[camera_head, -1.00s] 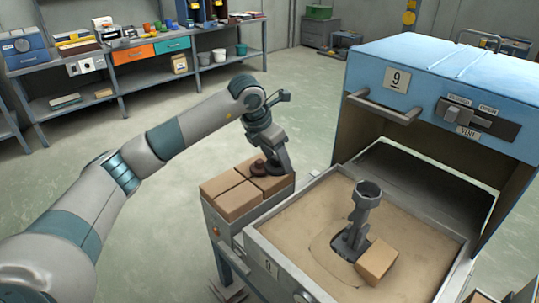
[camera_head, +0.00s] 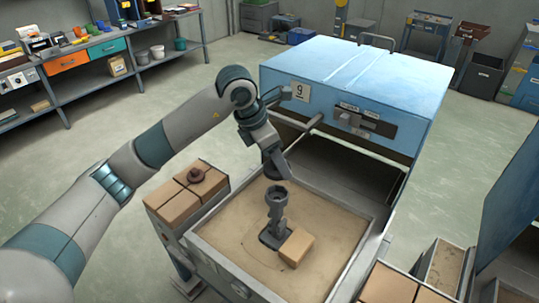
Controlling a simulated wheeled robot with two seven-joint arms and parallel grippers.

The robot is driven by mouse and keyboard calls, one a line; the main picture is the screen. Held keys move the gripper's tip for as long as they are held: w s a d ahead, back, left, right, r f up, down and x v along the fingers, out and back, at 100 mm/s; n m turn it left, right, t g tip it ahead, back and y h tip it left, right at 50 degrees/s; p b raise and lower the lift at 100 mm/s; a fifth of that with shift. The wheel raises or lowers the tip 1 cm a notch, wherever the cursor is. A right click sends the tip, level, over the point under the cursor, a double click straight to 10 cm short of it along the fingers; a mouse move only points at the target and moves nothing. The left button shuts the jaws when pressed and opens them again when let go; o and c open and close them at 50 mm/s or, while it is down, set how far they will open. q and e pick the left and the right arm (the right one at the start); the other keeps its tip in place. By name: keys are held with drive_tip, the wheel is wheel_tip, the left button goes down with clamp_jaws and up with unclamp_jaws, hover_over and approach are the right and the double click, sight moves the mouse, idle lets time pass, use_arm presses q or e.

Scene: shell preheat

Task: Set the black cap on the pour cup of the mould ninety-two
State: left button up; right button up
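My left gripper (camera_head: 274,166) is just above the pour cup (camera_head: 276,194), pointing down. The cup is a dark grey open-topped funnel, standing upright in a sand-filled box (camera_head: 220,253). A dark shape shows at the gripper's tip; I cannot tell whether it is the black cap or only the fingers. The finger opening is too small and dark to read. A dark brown knobbed cap (camera_head: 203,174) sits on tan blocks left of the sand box. No clearly separate black cap shows. I cannot read ninety-two on the mould. My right gripper is not in view.
A blue furnace (camera_head: 350,80) marked 9 stands behind the sand box, its bar handle (camera_head: 301,133) close to my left gripper. A tan block (camera_head: 296,245) lies beside the pour cup's base. More blocks (camera_head: 388,285) are at the lower right.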

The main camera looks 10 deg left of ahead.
sight(277, 176)
use_arm(q)
drive_tip(key=shift+d+r, duration=0.1)
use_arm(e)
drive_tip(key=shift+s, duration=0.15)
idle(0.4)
